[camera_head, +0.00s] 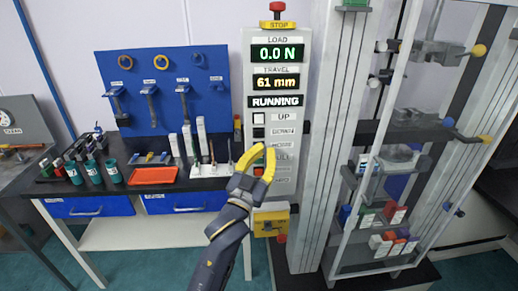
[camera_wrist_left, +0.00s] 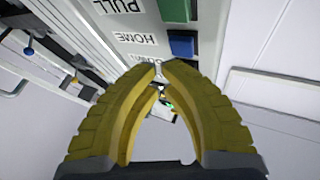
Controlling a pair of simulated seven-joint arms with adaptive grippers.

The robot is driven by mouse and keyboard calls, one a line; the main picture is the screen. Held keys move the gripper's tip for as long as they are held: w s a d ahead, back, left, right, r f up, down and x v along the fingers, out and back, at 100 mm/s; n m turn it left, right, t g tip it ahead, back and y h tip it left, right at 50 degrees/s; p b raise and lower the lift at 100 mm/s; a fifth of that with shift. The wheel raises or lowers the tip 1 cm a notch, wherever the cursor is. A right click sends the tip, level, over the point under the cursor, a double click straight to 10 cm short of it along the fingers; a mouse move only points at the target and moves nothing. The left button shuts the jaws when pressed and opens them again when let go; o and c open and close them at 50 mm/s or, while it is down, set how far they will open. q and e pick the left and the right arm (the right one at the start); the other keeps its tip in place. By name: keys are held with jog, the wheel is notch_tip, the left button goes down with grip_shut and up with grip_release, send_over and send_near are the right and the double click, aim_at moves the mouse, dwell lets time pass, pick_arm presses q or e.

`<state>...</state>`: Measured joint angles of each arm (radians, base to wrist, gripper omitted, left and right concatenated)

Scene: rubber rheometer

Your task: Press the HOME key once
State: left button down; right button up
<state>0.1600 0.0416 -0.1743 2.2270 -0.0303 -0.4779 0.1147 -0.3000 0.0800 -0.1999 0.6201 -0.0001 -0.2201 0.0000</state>
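The rheometer's control panel (camera_head: 302,92) stands upright in the head view, with a column of keys and labels. The HOME label (camera_wrist_left: 137,39) shows upside down in the wrist view, beside the blue HOME key (camera_wrist_left: 182,46). In the head view the HOME label (camera_head: 283,142) is partly readable; its key is hidden behind my fingers. My left gripper (camera_head: 267,147) is in front of the key column, its yellow fingertips drawn together and holding nothing. In the wrist view, the tips (camera_wrist_left: 162,66) lie just below and left of the blue key. Contact cannot be told. My right gripper is not in view.
The green PULL key (camera_wrist_left: 175,9) neighbours HOME. The displays (camera_head: 277,77) read 0.0 N, 61 mm and RUNNING. A red stop button (camera_head: 277,7) tops the panel. A framed test rig (camera_head: 400,130) stands right; a bench with an orange tray (camera_head: 153,175) stands left.

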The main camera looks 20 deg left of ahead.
pick_arm(q)
jog(key=shift+s+d, duration=0.35)
jog(key=shift+s, duration=0.4)
jog(key=shift+s+d, duration=0.3)
jog(key=shift+s, duration=0.5)
jog(key=shift+s+d, duration=0.35)
jog(key=shift+s, duration=0.4)
jog(key=shift+f, duration=0.1)
